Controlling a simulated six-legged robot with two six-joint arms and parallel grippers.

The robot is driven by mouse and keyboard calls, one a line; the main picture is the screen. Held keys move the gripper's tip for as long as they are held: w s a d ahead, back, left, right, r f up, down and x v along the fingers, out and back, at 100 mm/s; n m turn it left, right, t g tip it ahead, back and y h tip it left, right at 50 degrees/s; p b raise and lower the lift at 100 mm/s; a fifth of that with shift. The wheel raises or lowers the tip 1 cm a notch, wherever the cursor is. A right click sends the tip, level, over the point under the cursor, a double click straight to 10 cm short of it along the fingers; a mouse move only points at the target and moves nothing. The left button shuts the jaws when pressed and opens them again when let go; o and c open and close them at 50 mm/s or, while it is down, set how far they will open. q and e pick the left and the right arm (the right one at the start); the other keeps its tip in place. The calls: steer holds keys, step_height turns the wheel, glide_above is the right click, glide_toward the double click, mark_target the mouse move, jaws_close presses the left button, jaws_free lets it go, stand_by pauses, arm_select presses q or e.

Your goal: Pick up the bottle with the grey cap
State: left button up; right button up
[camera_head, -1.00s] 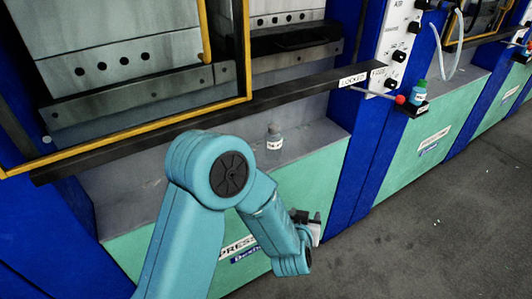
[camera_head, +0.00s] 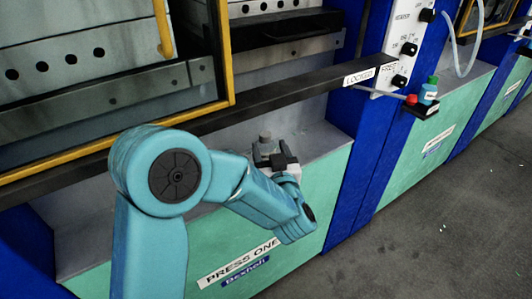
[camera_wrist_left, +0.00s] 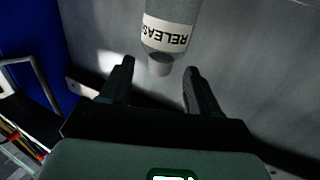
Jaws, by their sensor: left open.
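The bottle with the grey cap (camera_head: 265,136) stands on the grey ledge of the press, mostly hidden behind my left gripper (camera_head: 276,157). In the left wrist view the bottle (camera_wrist_left: 172,14) appears upside down, with a white label reading RELEASE and its grey cap (camera_wrist_left: 160,68) pointing toward my gripper. The two dark fingers of the left gripper (camera_wrist_left: 158,68) are spread apart. The cap shows in the gap between the fingertips, with space visible on both sides. My right gripper is not in view.
A dark bar (camera_head: 300,98) labelled LOCKED runs above the ledge (camera_head: 318,134). A yellow-framed guard (camera_head: 110,150) is at left. A teal bottle with a green cap (camera_head: 428,92) stands on a small black shelf (camera_head: 432,110) at right, beside a red knob (camera_head: 411,99).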

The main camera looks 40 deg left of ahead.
mark_target(264, 134)
arm_select(q)
steer(key=shift+w+a, duration=0.35)
steer(key=shift+a, duration=0.25)
steer(key=x, duration=0.5)
steer(key=shift+w+a, duration=0.2)
steer(key=shift+w, duration=0.05)
jaws_close()
